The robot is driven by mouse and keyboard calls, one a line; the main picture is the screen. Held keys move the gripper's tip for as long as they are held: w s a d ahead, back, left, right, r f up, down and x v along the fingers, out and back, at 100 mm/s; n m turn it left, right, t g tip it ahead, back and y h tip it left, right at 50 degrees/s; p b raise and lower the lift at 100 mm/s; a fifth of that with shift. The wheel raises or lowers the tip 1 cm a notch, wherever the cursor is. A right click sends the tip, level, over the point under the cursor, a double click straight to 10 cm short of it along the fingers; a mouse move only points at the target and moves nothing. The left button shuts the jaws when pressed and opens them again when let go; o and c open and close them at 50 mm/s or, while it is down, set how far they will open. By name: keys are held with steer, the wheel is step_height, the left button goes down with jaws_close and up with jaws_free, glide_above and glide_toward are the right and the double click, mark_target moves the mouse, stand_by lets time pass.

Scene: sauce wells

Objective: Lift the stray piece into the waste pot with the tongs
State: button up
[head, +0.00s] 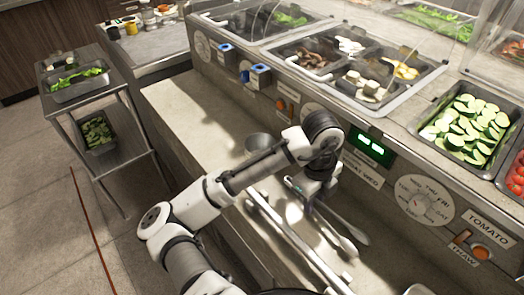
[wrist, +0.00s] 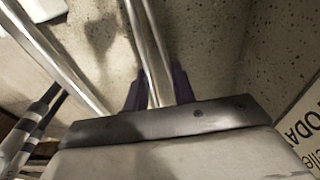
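The metal tongs (head: 340,228) slant over the counter ledge with their two arms spread apart at the far end. My gripper (head: 312,200) is at their near end. In the wrist view my gripper (wrist: 160,90) has its dark fingers on both sides of the tongs (wrist: 148,40), seemingly closed on them. I cannot tell whether the tongs touch the counter. A small metal pot (head: 259,143), perhaps the waste pot, stands on the ledge behind my forearm, partly hidden by it. I cannot pick out the stray piece among the foods in the wells (head: 385,101).
Wells with mushrooms (head: 312,58) and yellow pieces (head: 405,71) lie behind the panel. The ledge (head: 195,108) left of the pot is clear.

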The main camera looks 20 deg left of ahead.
step_height(320, 180, up, 11)
steer(key=p, duration=0.8)
steer(key=shift+p, duration=0.35)
steer(key=shift+s, duration=0.1)
